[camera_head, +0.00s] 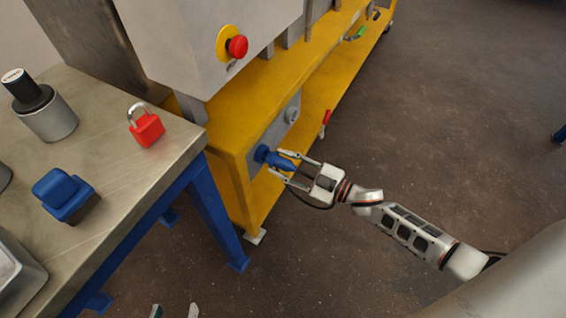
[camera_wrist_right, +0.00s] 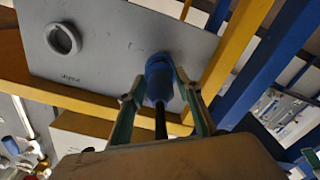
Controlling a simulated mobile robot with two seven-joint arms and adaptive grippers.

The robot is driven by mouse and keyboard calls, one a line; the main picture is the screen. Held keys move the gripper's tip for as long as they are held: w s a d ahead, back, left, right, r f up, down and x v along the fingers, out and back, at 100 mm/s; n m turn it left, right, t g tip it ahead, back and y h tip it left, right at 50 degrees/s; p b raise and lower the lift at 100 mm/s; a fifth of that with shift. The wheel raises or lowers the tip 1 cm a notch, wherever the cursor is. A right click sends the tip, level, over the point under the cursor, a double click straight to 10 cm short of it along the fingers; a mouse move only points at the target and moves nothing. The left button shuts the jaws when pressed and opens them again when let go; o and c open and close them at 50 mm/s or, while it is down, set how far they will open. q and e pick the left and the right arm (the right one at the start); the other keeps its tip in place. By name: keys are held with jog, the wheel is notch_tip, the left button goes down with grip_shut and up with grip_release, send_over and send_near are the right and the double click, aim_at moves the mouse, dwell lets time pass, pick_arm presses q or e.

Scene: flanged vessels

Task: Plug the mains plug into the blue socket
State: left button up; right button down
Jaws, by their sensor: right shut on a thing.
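The blue mains plug (camera_head: 281,163) is between the fingers of my right gripper (camera_head: 275,161), which is shut on it. The plug also shows in the right wrist view (camera_wrist_right: 158,86), with a dark cable running back from it. The blue socket (camera_head: 262,154) sits on a grey plate on the side of the yellow frame. The plug lines up with the socket and appears to meet it; I cannot tell how deep it sits. My left gripper (camera_head: 174,311) shows only two fingertips at the bottom edge of the head view, apart and empty.
The grey plate (camera_wrist_right: 100,45) also carries a round ring (camera_wrist_right: 62,39). A steel-topped bench (camera_head: 115,185) at left bears a red padlock (camera_head: 147,129) and a blue block (camera_head: 62,190). A red emergency button (camera_head: 238,46) is above.

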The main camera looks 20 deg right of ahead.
jog(key=shift+x, duration=1.2)
jog(key=c, duration=1.4)
grip_release()
jog(key=shift+o, duration=0.2)
